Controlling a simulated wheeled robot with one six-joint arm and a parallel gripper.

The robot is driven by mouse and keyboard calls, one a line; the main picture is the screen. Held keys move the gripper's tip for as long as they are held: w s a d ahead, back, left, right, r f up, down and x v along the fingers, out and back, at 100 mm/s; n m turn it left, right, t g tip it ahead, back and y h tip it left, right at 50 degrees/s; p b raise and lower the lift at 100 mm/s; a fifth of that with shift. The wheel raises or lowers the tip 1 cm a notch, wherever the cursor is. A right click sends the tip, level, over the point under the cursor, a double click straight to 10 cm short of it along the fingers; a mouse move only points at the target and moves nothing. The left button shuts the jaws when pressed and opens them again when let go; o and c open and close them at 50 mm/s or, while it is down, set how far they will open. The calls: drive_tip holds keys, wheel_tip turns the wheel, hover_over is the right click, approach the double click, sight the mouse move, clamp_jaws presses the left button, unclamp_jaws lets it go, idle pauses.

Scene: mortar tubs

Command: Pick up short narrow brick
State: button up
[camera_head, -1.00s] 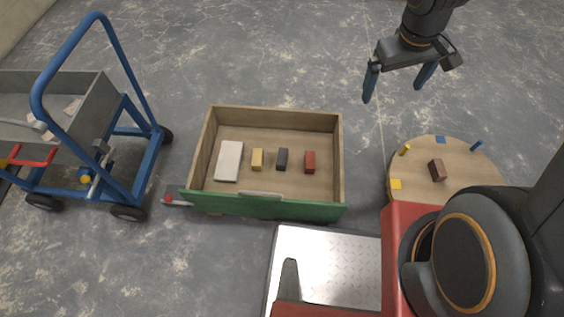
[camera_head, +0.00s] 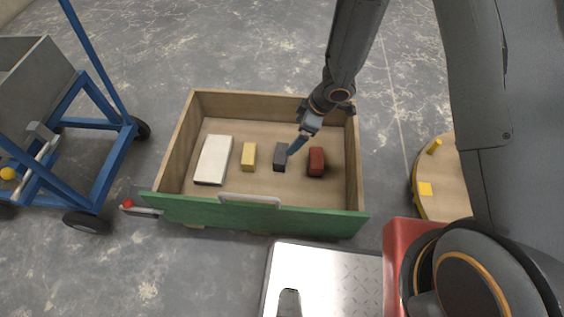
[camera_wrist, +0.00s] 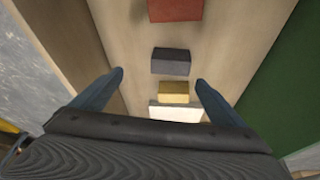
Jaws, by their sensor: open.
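Several bricks lie in a row in an open wooden drawer box: a long white one (camera_head: 213,160), a yellow one (camera_head: 249,157), a dark grey one (camera_head: 280,157) and a red one (camera_head: 316,161). The yellow, grey and red ones are short; I cannot tell surely which is the short narrow brick. My gripper (camera_head: 295,146) is over the box, just above the right side of the grey brick. In the wrist view its fingers (camera_wrist: 159,78) are spread and empty, with the grey brick (camera_wrist: 171,61) and yellow brick (camera_wrist: 174,92) ahead between them.
The wooden box (camera_head: 184,142) has raised walls and a green front (camera_head: 262,217). A blue-framed cart (camera_head: 107,165) stands at left. A round wooden table (camera_head: 436,200) with a yellow block (camera_head: 435,146) is at right, partly hidden by my arm. Box floor before the bricks is clear.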

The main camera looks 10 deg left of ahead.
sight(281, 153)
drive_tip(key=shift+n+g, duration=0.5)
drive_tip(key=x, duration=0.2)
drive_tip(key=s+b+x, duration=0.1)
drive_tip(key=x, duration=0.1)
drive_tip(key=b+x, duration=0.1)
drive_tip(key=x, duration=0.2)
drive_tip(key=shift+s+a+r, duration=0.15)
drive_tip(key=shift+s+a, duration=0.05)
drive_tip(key=shift+s, duration=0.05)
drive_tip(key=shift+b+x, duration=2.1)
drive_tip(key=shift+x, duration=0.8)
drive_tip(key=shift+a+r+y, duration=0.15)
drive_tip(key=shift+y, duration=0.15)
drive_tip(key=c, duration=1.5)
